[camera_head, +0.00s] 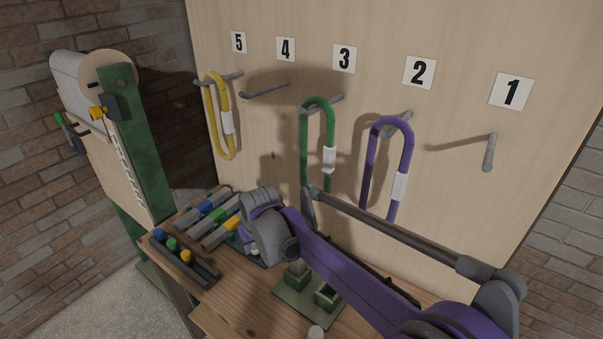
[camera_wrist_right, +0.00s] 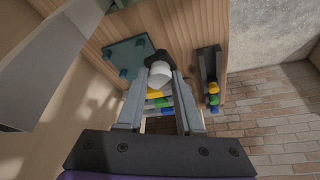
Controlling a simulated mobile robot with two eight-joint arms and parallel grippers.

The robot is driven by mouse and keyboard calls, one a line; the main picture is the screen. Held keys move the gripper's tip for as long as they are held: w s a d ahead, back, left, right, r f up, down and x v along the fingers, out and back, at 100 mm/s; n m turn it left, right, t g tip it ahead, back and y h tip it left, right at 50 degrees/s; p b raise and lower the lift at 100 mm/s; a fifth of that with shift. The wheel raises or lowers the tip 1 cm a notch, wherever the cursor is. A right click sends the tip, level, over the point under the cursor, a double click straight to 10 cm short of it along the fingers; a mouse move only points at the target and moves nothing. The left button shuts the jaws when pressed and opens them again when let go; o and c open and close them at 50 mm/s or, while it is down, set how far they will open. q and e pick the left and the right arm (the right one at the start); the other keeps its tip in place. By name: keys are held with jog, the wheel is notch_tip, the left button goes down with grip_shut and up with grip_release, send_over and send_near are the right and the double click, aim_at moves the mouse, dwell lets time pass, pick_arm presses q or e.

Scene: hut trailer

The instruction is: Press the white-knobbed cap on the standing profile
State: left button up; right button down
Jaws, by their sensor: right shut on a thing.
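My right gripper (camera_wrist_right: 161,80) is shut on the white-knobbed cap; its fingers hold the round white knob (camera_wrist_right: 160,71) between their tips. A dark part (camera_wrist_right: 156,57) shows just beyond the knob; I cannot tell whether it is the cap's body or the top of the standing profile, or whether they touch. In the head view my purple right forearm crosses the bench, and its grey wrist (camera_head: 262,205) hangs over the bench near the rack of bars, hiding the cap. I cannot make out the standing profile clearly. My left gripper is not in view.
Grey bars with coloured bands (camera_head: 213,218) lie by the wall panel. A dark tray (camera_head: 180,262) holds coloured-capped pieces. A green block fixture (camera_head: 292,292) sits under my arm. Green (camera_head: 304,140), purple (camera_head: 369,155) and yellow (camera_head: 211,115) loops hang on pegs. A green plate (camera_wrist_right: 125,58) shows beside the knob.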

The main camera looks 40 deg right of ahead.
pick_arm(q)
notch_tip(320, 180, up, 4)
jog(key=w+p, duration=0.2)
pick_arm(e)
jog(key=s+d+r+m, duration=0.1)
jog(key=s+d+r, duration=0.15)
jog(key=r, duration=0.45)
jog(key=s+d+r+m+h, duration=0.1)
jog(key=d+r, duration=0.3)
jog(key=r, duration=0.2)
jog(key=s+d+r+m, duration=0.1)
jog(key=s+d+r, duration=0.15)
jog(key=r, duration=0.45)
jog(key=shift+w+d+f+b, duration=0.15)
jog(key=shift+f+b, duration=0.7)
jog(key=shift+f, duration=0.75)
jog(key=shift+s+d+f+b, duration=0.1)
jog(key=shift+f+b, duration=0.7)
jog(key=shift+f, duration=0.75)
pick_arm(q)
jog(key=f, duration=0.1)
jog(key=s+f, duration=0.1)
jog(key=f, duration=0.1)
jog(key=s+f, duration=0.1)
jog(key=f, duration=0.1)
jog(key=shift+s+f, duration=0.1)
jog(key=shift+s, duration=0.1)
